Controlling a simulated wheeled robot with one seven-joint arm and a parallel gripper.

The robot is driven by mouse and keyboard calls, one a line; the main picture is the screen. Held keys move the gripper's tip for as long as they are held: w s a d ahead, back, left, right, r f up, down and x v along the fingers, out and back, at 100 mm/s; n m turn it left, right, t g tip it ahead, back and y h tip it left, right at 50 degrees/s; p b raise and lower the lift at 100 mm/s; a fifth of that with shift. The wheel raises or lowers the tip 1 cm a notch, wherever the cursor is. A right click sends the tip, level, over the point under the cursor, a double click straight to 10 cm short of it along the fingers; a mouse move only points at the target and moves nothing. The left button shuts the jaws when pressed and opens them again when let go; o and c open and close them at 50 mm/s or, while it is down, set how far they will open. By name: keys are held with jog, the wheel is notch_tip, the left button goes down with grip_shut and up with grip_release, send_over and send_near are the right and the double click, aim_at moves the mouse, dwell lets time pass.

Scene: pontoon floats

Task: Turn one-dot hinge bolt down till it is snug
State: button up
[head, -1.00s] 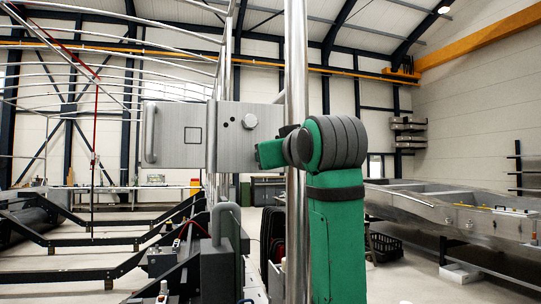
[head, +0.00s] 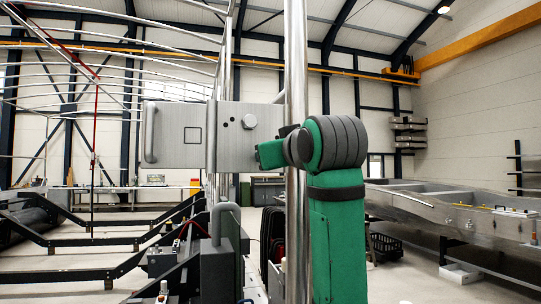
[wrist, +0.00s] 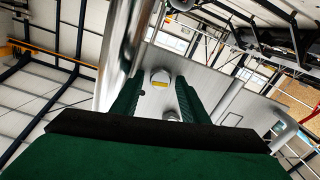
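A grey metal hinge plate (head: 255,147) stands upright in the head view, with a hex bolt head (head: 249,121) and two small dark dots beside it. I cannot tell which bolt is the one-dot one.
A shiny vertical post (head: 297,60) stands close to my arm and crosses in front of the plate's right end. A metal pontoon float (head: 425,210) rests at the right. Dark frame beams (head: 80,268) fill the lower left.

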jog(key=shift+v, duration=3)
jog(key=v, duration=1)
jog(key=shift+s, duration=0.4)
